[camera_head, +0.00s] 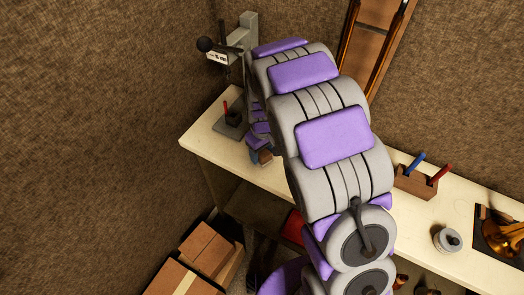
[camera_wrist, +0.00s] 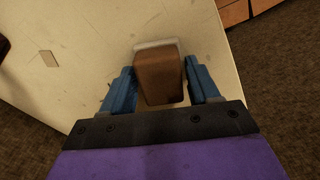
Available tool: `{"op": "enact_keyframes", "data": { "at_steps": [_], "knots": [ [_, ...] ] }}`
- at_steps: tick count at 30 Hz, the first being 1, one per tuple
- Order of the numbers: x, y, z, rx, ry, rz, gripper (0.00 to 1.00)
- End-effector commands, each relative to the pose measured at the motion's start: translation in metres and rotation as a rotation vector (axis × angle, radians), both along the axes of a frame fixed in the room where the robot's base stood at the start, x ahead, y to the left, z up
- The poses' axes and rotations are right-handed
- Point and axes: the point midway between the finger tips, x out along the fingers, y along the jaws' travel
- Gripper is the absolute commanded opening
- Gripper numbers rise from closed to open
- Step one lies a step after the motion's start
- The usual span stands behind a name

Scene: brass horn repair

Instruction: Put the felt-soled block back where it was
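The felt-soled block (camera_wrist: 158,75) is brown with a pale layer along its far end. In the wrist view it sits between the blue fingers of my gripper (camera_wrist: 160,88), which lie close against its two sides. In the head view the block (camera_head: 265,157) shows as a small brown piece beside my gripper (camera_head: 256,152), over the left part of the cream bench (camera_head: 205,137). My arm hides much of the gripper there. I cannot tell whether the block touches the bench top.
A grey press-like stand (camera_head: 232,128) stands at the bench's left end. A wooden holder (camera_head: 415,182) with blue and red tools, a round metal pot (camera_head: 447,240) and a brass horn part (camera_head: 503,235) are to the right. Cardboard boxes (camera_head: 206,250) lie below.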

Motion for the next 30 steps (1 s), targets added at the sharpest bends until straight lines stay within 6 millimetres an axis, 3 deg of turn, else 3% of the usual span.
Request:
{"op": "enact_keyframes", "data": {
  "at_steps": [6,17,23,30],
  "knots": [
    [0.000,0.002,0.000,-0.002,-0.001,0.000,0.82],
    [0.000,0.001,0.004,-0.001,-0.001,0.000,0.83],
    [0.000,0.001,0.025,0.000,-0.001,0.000,0.83],
    [0.001,0.001,0.073,0.001,-0.005,0.001,0.83]
  ]
}}
